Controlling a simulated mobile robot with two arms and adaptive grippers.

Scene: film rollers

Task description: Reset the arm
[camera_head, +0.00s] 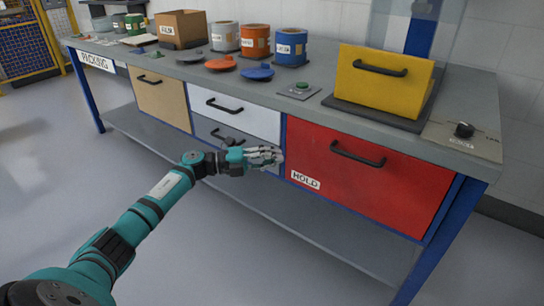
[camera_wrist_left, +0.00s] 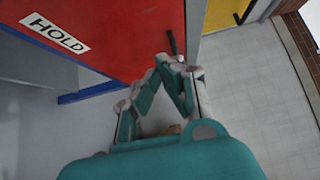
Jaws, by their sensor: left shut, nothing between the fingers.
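My left arm comes in from the lower left in the head view. Its gripper (camera_head: 266,157) hangs in front of the bench, between the grey drawer (camera_head: 215,131) and the red HOLD drawer (camera_head: 350,180). In the left wrist view the gripper (camera_wrist_left: 170,62) has its fingertips together and holds nothing. The red drawer (camera_wrist_left: 110,35) with its HOLD label is behind the fingers there. The black handle of the red drawer (camera_head: 357,154) is to the right of the gripper in the head view. Whether the fingers touch the bench front I cannot tell. My right gripper is not in view.
The bench top (camera_head: 190,72) carries several rolls, blue and orange lids, a cardboard box (camera_head: 181,28), a green button (camera_head: 300,88) and a yellow bin front (camera_head: 380,82). A lower shelf (camera_head: 300,225) runs under the drawers. The floor (camera_head: 60,180) in front is clear.

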